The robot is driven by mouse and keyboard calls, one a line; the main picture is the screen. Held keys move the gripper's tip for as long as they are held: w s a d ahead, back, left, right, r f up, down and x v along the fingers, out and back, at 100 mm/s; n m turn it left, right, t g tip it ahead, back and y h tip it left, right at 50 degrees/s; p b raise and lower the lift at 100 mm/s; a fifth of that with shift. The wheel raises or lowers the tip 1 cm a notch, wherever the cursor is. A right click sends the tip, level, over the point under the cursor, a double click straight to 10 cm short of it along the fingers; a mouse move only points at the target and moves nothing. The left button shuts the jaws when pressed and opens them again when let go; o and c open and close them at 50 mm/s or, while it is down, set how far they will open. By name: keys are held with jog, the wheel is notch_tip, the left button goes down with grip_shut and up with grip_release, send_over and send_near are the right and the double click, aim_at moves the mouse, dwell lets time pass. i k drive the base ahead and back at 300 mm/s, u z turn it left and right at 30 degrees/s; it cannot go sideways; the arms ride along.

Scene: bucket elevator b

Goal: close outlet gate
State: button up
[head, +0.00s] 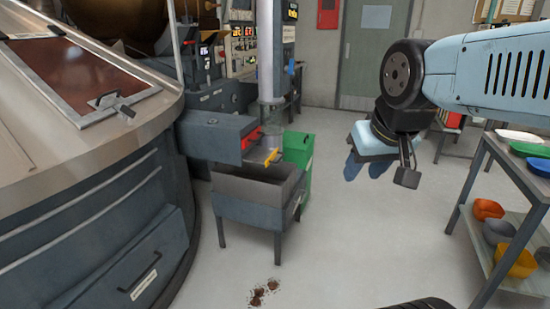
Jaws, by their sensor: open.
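The outlet (258,150) is at the middle of the head view, at the end of a dark grey housing (216,136) and below a clear vertical tube (272,122). A yellow bar or handle (273,157) sticks out at its front, with a red part (251,139) beside it. I cannot tell how far the gate is open. A grey open-topped bin on legs (258,190) stands beneath. My gripper (365,170) hangs in the air to the right of the outlet, apart from it, open, with dark blue fingers pointing down. Nothing shows between them.
A large round metal machine (110,165) fills the left. A green bin (299,150) stands behind the grey one. Brown material (263,292) lies on the floor. A shelf cart with coloured bowls (510,215) stands right. The floor between is clear.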

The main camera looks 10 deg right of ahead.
aim_at(265, 156)
jog(key=z, duration=0.1)
jog(key=k, duration=0.9)
jog(key=u, duration=0.15)
jog(key=i, duration=0.9)
jog(key=z, duration=0.05)
jog(key=k, duration=0.6)
jog(key=z, duration=0.4)
jog(key=i, duration=0.65)
jog(key=z, duration=0.65)
jog(key=i, duration=0.8)
jog(key=u, duration=0.6)
